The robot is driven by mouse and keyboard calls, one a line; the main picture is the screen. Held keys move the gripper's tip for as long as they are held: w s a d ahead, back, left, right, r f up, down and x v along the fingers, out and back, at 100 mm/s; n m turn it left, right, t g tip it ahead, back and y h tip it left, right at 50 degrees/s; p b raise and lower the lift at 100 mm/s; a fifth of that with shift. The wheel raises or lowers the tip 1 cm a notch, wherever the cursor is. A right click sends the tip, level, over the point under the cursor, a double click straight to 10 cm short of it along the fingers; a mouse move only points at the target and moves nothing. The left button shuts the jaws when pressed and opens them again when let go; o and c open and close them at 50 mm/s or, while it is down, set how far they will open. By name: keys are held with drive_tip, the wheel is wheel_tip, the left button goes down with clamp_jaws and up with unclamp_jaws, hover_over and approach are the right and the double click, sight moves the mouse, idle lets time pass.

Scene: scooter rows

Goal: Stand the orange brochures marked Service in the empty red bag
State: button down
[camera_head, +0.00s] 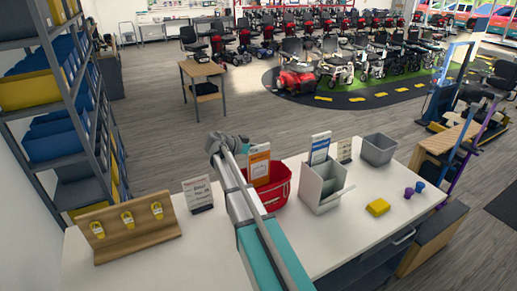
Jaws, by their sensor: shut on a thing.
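The orange brochures (259,162) stand upright, with a white panel on the front; the lettering is too small to read. Their lower part is hidden behind the front wall of the red bag (271,197), on the white counter. Whether they touch the bag's floor cannot be seen. My gripper (244,150) is at the brochures' upper left edge and shut on them; its fingertips are mostly hidden. My arm passes in front of the bag's left side.
Right of the bag stands a pale divided holder (322,192) with a blue-and-white brochure (320,148). A grey bin (378,149), yellow block (378,207) and purple knobs (408,192) lie farther right. A small sign (198,193) and wooden display (128,225) stand left.

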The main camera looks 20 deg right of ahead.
sight(258, 164)
drive_tip(key=shift+f+b, duration=2.8)
drive_tip(key=shift+f, duration=0.25)
drive_tip(key=shift+s+a+f+b, duration=0.1)
drive_tip(key=shift+s+f+b, duration=0.45)
drive_tip(key=shift+b, duration=0.35)
drive_tip(key=shift+s+f+b, duration=0.35)
drive_tip(key=shift+s+b, duration=0.05)
drive_tip(key=shift+b, duration=0.1)
drive_tip(key=shift+s, duration=0.1)
drive_tip(key=c, duration=0.6)
unclamp_jaws()
drive_tip(key=shift+o, duration=0.2)
drive_tip(key=shift+a, duration=0.1)
drive_tip(key=shift+w+r, duration=0.2)
